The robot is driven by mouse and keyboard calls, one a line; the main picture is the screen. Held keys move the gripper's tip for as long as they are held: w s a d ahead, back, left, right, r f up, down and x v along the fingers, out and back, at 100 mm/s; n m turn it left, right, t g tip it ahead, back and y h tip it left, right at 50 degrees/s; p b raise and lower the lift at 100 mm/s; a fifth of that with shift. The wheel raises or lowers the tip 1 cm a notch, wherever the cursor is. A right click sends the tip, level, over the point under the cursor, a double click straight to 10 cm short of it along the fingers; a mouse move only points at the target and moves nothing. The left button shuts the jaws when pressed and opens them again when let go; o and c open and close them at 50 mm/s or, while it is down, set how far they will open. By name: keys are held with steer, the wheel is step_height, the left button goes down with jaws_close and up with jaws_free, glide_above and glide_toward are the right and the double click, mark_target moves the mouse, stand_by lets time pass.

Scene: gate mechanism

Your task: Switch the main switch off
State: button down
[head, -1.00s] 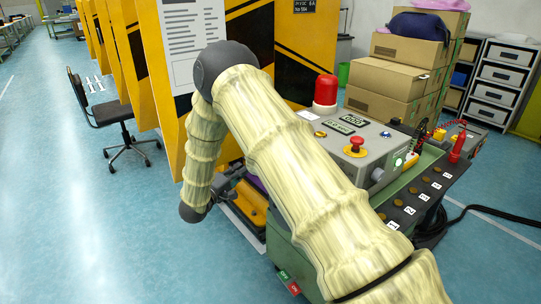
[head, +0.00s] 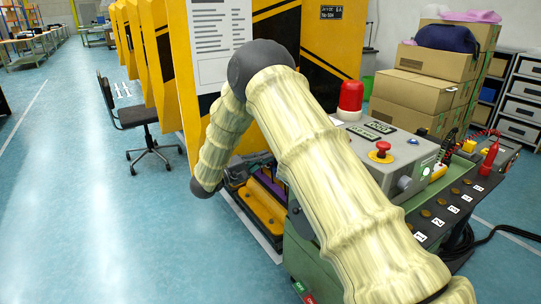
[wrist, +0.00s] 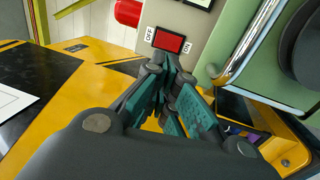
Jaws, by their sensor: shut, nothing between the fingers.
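The main switch (wrist: 172,41) is a red rocker in a dark frame, seen at the top middle of the wrist view. A white OFF label (wrist: 150,37) is on its left and an ON label (wrist: 187,46) on its right. My gripper (wrist: 168,72) is shut and empty, its teal-padded fingers just below the switch in that view. I cannot tell whether the fingertips touch it.
The control box (head: 400,152) carries a red beacon (head: 350,98) and a red emergency button (head: 381,149). Yellow-black panels (head: 325,45) stand behind my arm. Cardboard boxes (head: 425,90) are at the back right. Open blue floor lies left, with a chair (head: 140,118).

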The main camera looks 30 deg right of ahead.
steer(key=d, duration=0.4)
steer(key=d+r, duration=0.1)
steer(key=d, duration=0.3)
steer(key=w+d, duration=0.1)
steer(key=d, duration=0.3)
steer(key=shift+d+r+b, duration=0.1)
steer(key=shift+r+b, duration=0.2)
steer(key=shift+r, duration=0.05)
steer(key=shift+r, duration=0.1)
